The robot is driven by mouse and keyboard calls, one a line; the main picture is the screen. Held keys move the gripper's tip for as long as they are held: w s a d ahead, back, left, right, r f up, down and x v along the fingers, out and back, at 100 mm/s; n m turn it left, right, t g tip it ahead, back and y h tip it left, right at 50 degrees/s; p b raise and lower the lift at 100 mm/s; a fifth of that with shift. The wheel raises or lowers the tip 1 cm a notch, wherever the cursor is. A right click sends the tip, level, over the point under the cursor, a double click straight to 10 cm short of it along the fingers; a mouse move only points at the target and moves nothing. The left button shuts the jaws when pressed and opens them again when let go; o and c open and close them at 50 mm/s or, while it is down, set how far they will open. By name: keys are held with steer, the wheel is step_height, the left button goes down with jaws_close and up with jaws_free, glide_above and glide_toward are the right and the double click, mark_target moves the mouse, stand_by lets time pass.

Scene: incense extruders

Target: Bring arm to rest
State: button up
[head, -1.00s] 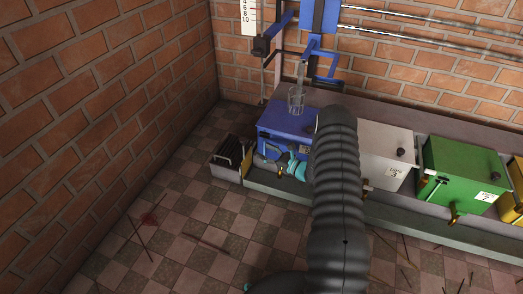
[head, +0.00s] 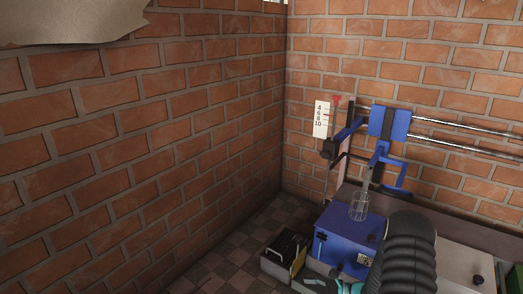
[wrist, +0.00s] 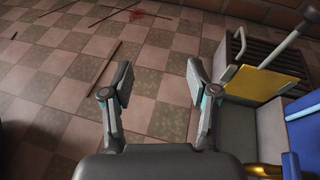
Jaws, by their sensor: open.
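In the wrist view my gripper (wrist: 158,84) is open, its two fingers apart with only the checkered floor between and beyond them. In the head view my black arm covers the lower right, and part of the gripper shows as a teal and dark shape (head: 325,284) at the bottom edge, in front of the blue box. The blue extruder box (head: 343,238) stands near the wall corner. A clear glass vessel (head: 359,206) is on top of it, under the blue carriage (head: 387,124).
A small dark-slatted container (head: 286,250) with a yellow panel (wrist: 264,92) sits left of the blue box. A pale box (head: 462,268) is to the right. Brick walls close the left and back. Thin sticks (wrist: 97,64) and a red stain (wrist: 134,15) are on the floor (wrist: 172,50).

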steer(key=s+r+n+h+p, duration=0.1)
steer(key=s+r+n+h, duration=0.3)
steer(key=s+r+n, duration=0.3)
steer(key=s+r+n+h, duration=0.4)
steer(key=s+r+n, duration=0.3)
steer(key=s+r, duration=0.7)
steer(key=s+a+r+n+h+p, duration=0.1)
steer(key=s+r+n+h, duration=0.4)
steer(key=r, duration=1.8)
steer(key=s+n, duration=0.2)
steer(key=s, duration=0.3)
steer(key=shift+s+n+p, duration=0.3)
steer(key=shift+s, duration=0.05)
